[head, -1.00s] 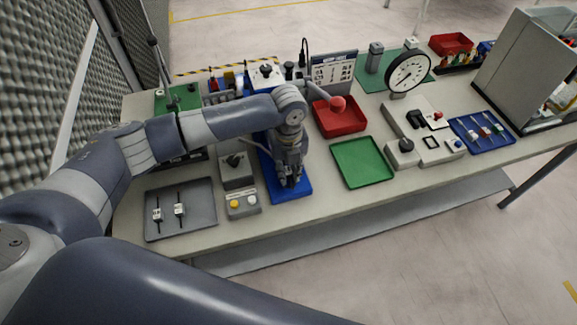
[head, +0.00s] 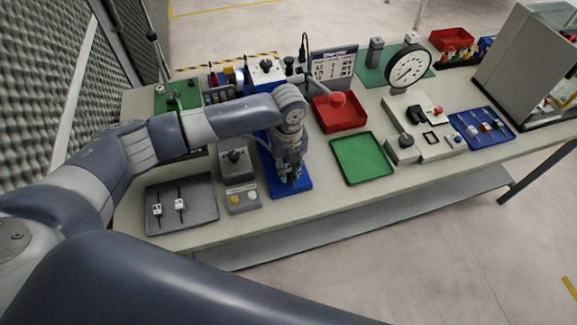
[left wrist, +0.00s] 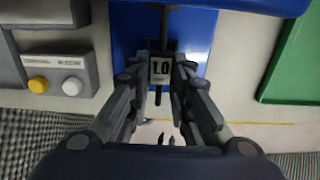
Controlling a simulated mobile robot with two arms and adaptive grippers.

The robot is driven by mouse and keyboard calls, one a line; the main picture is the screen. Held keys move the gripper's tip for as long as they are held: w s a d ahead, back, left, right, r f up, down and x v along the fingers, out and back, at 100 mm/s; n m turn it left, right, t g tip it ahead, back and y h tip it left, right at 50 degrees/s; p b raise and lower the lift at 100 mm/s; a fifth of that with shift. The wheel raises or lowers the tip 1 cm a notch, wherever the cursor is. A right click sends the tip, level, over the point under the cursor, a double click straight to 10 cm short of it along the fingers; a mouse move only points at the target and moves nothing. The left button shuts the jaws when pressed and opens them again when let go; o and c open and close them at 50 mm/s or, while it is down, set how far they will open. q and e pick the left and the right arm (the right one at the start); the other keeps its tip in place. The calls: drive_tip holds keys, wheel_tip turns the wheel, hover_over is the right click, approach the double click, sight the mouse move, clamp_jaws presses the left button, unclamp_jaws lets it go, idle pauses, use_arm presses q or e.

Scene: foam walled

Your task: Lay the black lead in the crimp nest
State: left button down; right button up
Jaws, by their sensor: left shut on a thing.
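My left gripper (head: 290,179) is low over the front of the blue press base (head: 301,187). In the left wrist view, its fingers (left wrist: 161,80) are closed on the black lead (left wrist: 158,98), at its white tag (left wrist: 160,68) marked 1.0. The lead points away from me, toward the blue press body (left wrist: 205,25). The crimp nest is not clearly visible, and I cannot tell whether the lead touches it. My right gripper is not in view.
A grey tray (head: 208,219) with two tagged leads lies at the left. A button box (head: 243,208) sits just left of the press base. A green tray (head: 362,178) and a red bin (head: 325,124) stand to the right. Bare table lies in front of the green tray.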

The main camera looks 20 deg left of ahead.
use_arm(q)
drive_tip(key=shift+f, duration=0.55)
drive_tip(key=c, duration=1.4)
unclamp_jaws()
drive_tip(key=shift+o, duration=0.2)
drive_tip(key=shift+r, duration=0.15)
wheel_tip(320, 180, up, 12)
drive_tip(key=shift+s+f, duration=0.1)
drive_tip(key=shift+f, duration=0.1)
